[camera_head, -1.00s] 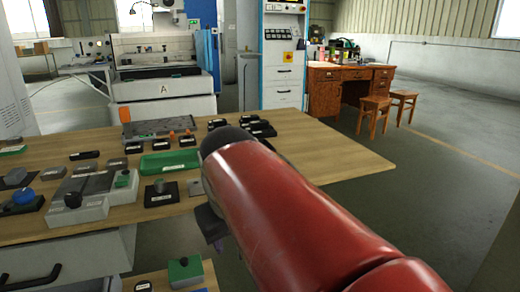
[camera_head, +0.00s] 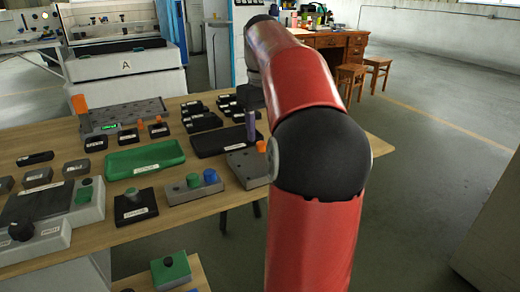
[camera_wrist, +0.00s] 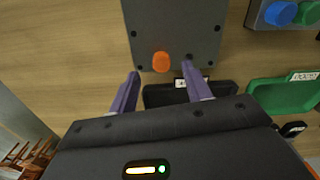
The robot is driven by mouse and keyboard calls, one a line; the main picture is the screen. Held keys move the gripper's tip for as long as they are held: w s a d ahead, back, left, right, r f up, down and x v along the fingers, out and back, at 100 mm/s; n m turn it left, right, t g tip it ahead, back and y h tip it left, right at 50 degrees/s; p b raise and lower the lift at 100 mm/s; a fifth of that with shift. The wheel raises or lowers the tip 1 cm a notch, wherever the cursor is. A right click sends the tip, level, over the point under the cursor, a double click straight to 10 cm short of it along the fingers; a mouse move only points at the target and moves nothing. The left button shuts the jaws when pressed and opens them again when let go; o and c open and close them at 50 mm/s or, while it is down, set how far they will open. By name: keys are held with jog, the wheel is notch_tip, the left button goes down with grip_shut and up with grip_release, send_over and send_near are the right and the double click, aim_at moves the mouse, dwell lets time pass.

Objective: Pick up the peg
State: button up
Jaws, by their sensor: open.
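An orange peg (camera_wrist: 161,61) stands on a grey block with dark holes (camera_wrist: 176,25) in the wrist view. In the head view, an orange peg (camera_head: 261,146) shows on the grey block (camera_head: 243,166) near the table's right side, partly beside my arm. My gripper (camera_wrist: 161,70) is open and empty, its two purple fingers spread. In the wrist view the peg appears between and just beyond the fingertips; the height gap is unclear. In the head view one purple finger of my gripper (camera_head: 251,125) shows above a black tray; the rest is hidden by my arm.
A black tray (camera_head: 212,143) lies beside the grey block. A green tray (camera_head: 145,159), a block with green and blue knobs (camera_head: 190,190) and several small labelled black blocks share the wooden table (camera_head: 75,155). Other orange pegs (camera_head: 79,103) stand further left.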

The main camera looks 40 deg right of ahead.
notch_tip(320, 180, down, 4)
jog(key=shift+w+a+r, duration=0.1)
jog(key=shift+r, duration=0.1)
jog(key=c, duration=1.1)
jog(key=shift+o, duration=0.2)
